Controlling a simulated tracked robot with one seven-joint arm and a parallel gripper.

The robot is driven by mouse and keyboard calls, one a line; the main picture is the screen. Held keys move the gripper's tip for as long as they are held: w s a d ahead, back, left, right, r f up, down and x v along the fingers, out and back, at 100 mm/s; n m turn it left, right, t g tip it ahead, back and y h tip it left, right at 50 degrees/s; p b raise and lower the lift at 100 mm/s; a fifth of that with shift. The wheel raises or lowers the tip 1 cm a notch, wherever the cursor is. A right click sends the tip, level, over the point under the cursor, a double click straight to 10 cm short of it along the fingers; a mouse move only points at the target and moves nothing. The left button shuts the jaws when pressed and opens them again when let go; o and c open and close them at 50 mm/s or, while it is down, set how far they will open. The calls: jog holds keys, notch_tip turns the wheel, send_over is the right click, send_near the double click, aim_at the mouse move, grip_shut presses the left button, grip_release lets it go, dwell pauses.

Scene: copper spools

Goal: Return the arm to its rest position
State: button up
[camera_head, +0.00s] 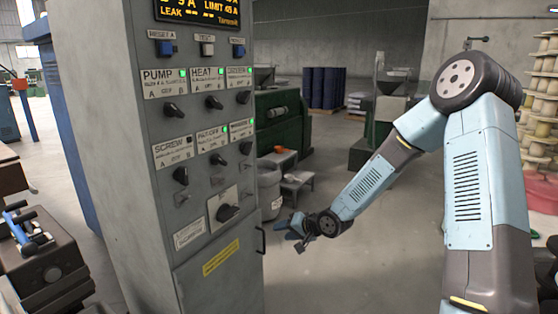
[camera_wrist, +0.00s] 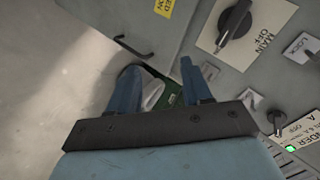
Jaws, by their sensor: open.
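My arm (camera_head: 375,185) reaches from the right side of the head view, bent at a raised elbow, down and left towards the grey control cabinet (camera_head: 140,200). My gripper (camera_head: 289,231) is just right of the cabinet's lower front edge, near its door handle (camera_head: 262,240). In the wrist view, my gripper (camera_wrist: 160,75) shows two blue fingers spread apart with nothing held between them. The cabinet face with the MAIN knob (camera_wrist: 235,20) lies beyond the fingers. I cannot tell the exact distance between gripper and cabinet.
A grey bucket (camera_head: 270,200) and a small step stool (camera_head: 297,184) stand behind the gripper. Green machinery (camera_head: 284,125) and blue drums (camera_head: 323,88) are farther back. The concrete floor (camera_head: 345,270) below the forearm is clear.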

jog(key=s+d+r+n+h, duration=0.1)
jog(key=s+d+r+h, duration=0.45)
jog(key=d+r, duration=0.3)
jog(key=s+d+r+n+h, duration=0.1)
jog(key=s+d+r+h, duration=0.4)
jog(key=d+r, duration=0.4)
jog(key=s+d+r, duration=0.1)
jog(key=s+r, duration=0.2)
jog(key=s, duration=0.5)
jog(key=s+d+r+g+y, duration=0.1)
jog(key=s+r, duration=0.3)
jog(key=s, duration=0.4)
jog(key=s+d+r, duration=0.1)
jog(key=s+r, duration=0.3)
jog(key=s, duration=0.4)
jog(key=shift+d+y, duration=0.3)
jog(key=shift+y, duration=0.05)
